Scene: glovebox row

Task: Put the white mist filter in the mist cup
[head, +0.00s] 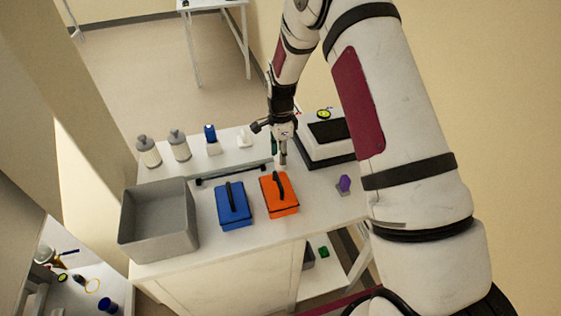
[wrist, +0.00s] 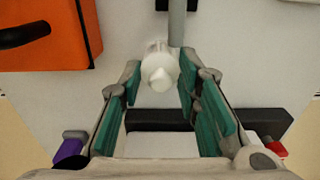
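A white rounded piece (wrist: 160,68), which looks like the white mist filter, stands between the fingertips of my gripper (wrist: 159,80) in the wrist view. The teal-padded fingers are spread, with a gap visible on each side of the piece. In the head view my gripper (head: 282,157) points down over the white table just behind the orange box and mostly hides what is under it. I cannot tell which thing is the mist cup.
An orange box (head: 279,198) and a blue box (head: 233,206), both with black handles, stand near the table's front, beside a grey bin (head: 158,222). A black-and-white instrument (head: 327,148) is right of my gripper. A purple piece (head: 344,184) sits at right; bottles (head: 180,146) stand behind.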

